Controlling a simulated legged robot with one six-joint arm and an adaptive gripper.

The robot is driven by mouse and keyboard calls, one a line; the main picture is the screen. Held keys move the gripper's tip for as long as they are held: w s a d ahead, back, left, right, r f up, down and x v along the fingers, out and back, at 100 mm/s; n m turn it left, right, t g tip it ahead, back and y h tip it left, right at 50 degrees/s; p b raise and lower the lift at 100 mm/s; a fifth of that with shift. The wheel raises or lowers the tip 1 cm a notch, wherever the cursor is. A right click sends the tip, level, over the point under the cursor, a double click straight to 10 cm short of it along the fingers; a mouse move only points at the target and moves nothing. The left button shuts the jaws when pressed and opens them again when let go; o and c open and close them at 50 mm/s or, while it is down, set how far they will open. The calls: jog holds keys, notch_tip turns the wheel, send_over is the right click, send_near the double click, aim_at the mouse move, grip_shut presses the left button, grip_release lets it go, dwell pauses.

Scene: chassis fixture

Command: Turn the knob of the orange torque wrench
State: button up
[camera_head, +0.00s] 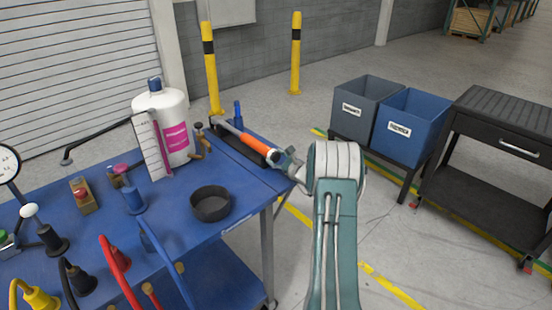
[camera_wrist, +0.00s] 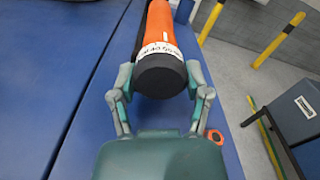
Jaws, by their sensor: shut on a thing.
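The orange torque wrench (camera_head: 254,144) lies at the right rear edge of the blue table, its shaft pointing to the back left. In the wrist view its orange handle (camera_wrist: 158,24) runs away from me. A white band with printed marks sits before the black end knob (camera_wrist: 160,76). My gripper (camera_wrist: 160,84) has one finger on each side of the knob and is shut on it. In the head view my gripper (camera_head: 289,162) is at the near end of the wrench and hides most of the knob.
The blue table (camera_head: 255,190) carries a white bottle (camera_head: 172,108), a black bowl (camera_head: 211,204) and several tools left of the wrench. Grey (camera_head: 365,98) and blue (camera_head: 410,122) bins and a black cart (camera_head: 500,115) stand to the right. Floor between is clear.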

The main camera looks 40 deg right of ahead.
jog(key=o, duration=1.2)
jog(key=shift+c, duration=0.2)
jog(key=s+d, duration=0.1)
jog(key=s, duration=1.1)
jog(key=shift+f, duration=0.15)
